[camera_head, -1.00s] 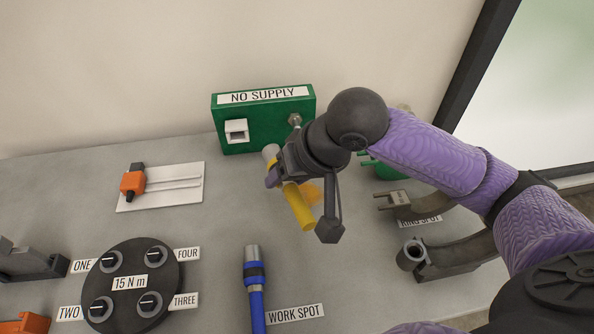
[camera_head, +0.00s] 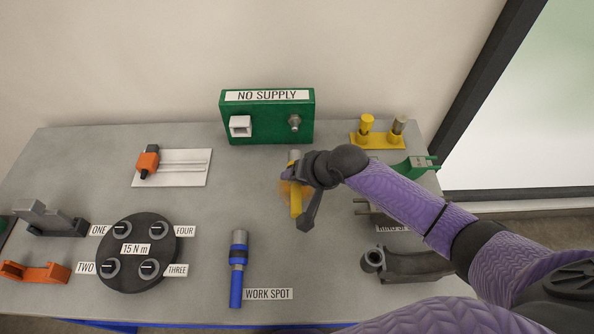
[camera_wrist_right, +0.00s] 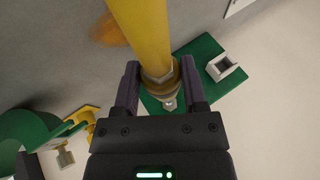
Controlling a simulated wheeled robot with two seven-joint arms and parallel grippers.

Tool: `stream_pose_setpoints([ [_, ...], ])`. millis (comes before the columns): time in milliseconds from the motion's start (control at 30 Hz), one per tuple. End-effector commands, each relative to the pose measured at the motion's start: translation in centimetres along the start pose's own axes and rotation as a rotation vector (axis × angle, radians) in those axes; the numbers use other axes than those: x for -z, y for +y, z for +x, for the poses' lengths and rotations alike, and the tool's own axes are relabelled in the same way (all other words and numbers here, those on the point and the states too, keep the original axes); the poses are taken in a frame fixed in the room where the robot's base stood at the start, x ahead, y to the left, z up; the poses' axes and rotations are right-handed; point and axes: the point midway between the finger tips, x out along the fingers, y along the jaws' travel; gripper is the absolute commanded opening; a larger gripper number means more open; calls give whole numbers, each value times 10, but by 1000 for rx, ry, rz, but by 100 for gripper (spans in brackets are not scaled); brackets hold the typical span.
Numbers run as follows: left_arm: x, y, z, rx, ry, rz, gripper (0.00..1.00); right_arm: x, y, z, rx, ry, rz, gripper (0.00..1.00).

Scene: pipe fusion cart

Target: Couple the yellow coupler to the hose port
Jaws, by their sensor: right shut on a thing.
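The yellow coupler (camera_head: 295,200) is held in my right gripper (camera_head: 292,174), whose fingers are shut around it in the right wrist view (camera_wrist_right: 162,85). Its metal end points to the back wall. The hose port, a metal nipple (camera_head: 294,122), sticks out of the right half of the green "NO SUPPLY" box (camera_head: 267,135). In the head view the coupler's end is in front of the nipple and apart from it. In the right wrist view the nipple (camera_wrist_right: 170,103) shows just past the coupler's collar; the exact gap is unclear. My left gripper is not in view.
A white square socket (camera_head: 240,126) is left of the nipple. A yellow stand (camera_head: 377,142) with two upright fittings is at the back right. A blue hose piece (camera_head: 237,270) lies by "WORK SPOT". A black disc (camera_head: 150,230) stands left. The table before the green box is mostly clear.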

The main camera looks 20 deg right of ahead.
Motion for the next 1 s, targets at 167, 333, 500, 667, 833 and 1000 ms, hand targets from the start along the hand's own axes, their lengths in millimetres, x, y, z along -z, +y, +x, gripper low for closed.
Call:
stream_pose_setpoints([
  [167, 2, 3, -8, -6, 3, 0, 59, 1, -2, -3, -2, 0, 1, 0],
  [333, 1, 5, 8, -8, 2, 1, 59, 17, 2, 10, -2, 4, 0, 0],
  [500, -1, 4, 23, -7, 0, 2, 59, 36, 2, 19, -3, 2, 0, 0],
  [667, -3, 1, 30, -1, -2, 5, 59, 48, 1, 21, -2, 1, 0, 0],
  [833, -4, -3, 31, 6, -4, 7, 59, 52, 0, 21, -2, 0, -1, 0],
  [1000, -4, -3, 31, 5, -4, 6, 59, 52, -1, 20, -2, 0, -1, 0],
])
